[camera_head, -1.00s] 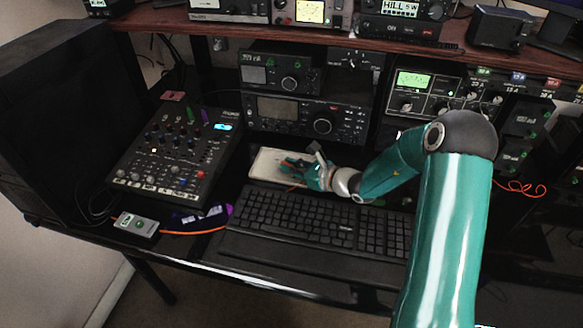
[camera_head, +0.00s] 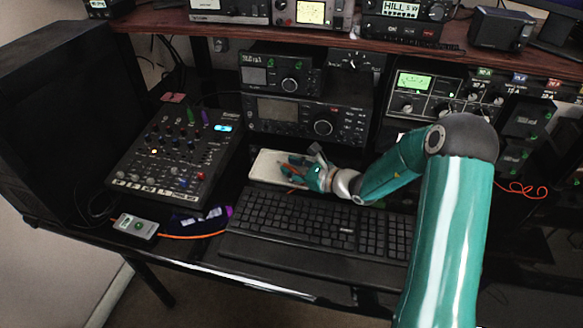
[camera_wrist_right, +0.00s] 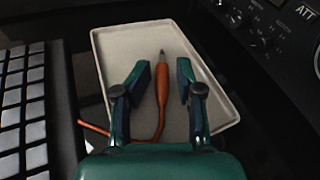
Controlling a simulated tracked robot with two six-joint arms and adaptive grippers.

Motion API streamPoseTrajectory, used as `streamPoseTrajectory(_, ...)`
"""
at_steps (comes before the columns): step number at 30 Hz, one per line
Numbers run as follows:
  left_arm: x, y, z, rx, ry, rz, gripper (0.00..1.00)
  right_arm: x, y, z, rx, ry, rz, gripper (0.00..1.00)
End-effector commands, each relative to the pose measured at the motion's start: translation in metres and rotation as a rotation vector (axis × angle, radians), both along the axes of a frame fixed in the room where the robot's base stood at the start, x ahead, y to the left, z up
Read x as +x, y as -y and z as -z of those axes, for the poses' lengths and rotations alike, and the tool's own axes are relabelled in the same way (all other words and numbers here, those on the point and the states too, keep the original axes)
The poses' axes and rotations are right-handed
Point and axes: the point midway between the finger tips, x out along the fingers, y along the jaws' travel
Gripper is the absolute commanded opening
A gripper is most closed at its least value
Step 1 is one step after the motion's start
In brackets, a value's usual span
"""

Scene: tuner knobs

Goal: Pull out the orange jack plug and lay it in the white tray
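The orange jack plug (camera_wrist_right: 161,85) lies in the white tray (camera_wrist_right: 113,45), its metal tip pointing to the tray's far end in the right wrist view. Its orange cable bends over the tray's edge on the left. My right gripper (camera_wrist_right: 163,78) is open, one finger on each side of the plug, with a gap to both. In the head view the right gripper (camera_head: 292,167) is low over the white tray (camera_head: 262,166) and hides most of the plug. My left gripper is not in view.
A black keyboard (camera_head: 315,222) lies close in front of the tray. A mixer (camera_head: 175,155) stands to the left and a radio (camera_head: 305,118) right behind. A small grey box (camera_head: 135,226) and an orange cable (camera_head: 190,236) are at the front left.

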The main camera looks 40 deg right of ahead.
Motion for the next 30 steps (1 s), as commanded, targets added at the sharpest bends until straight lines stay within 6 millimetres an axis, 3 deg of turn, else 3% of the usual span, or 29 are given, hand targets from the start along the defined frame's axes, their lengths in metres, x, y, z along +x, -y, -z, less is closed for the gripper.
streamPoseTrajectory(1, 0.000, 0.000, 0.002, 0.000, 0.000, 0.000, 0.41, -0.008, -0.004, 0.021, 0.007, -0.052, -0.004, 0.41)
streamPoseTrajectory(7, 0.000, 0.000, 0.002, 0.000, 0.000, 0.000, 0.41, -0.008, -0.004, 0.021, 0.007, -0.052, -0.004, 0.41)
streamPoseTrajectory(30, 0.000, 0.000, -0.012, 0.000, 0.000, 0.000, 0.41, -0.006, -0.004, -0.012, 0.007, -0.044, -0.003, 0.41)
